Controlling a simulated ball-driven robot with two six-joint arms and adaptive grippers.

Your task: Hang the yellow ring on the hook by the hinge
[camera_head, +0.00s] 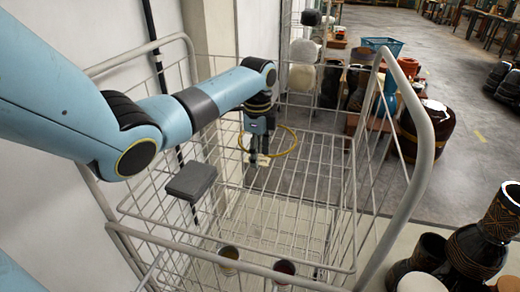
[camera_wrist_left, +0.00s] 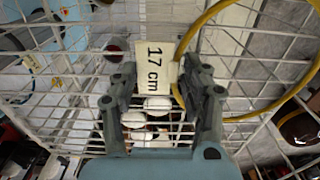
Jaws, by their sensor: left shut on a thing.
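The thin yellow ring (camera_head: 297,141) hangs at my left gripper (camera_head: 261,155) over the wire cage trolley, roughly level in the head view. My left gripper is shut on it. In the left wrist view the ring (camera_wrist_left: 183,45) passes by the right finger and curves off to the right. A white tag (camera_wrist_left: 155,68) reading "17 cm" shows between the fingers (camera_wrist_left: 163,88), and is small in the head view (camera_head: 262,160). I cannot make out the hook or the hinge in either view. My right gripper is out of view.
The wire trolley (camera_head: 425,130) has tall tubular end frames and a mesh shelf. A dark grey box (camera_head: 191,180) sits at its left side. Two cups (camera_head: 229,254) are low at its front. Drums (camera_head: 478,240) stand at right. A white wall is close on the left.

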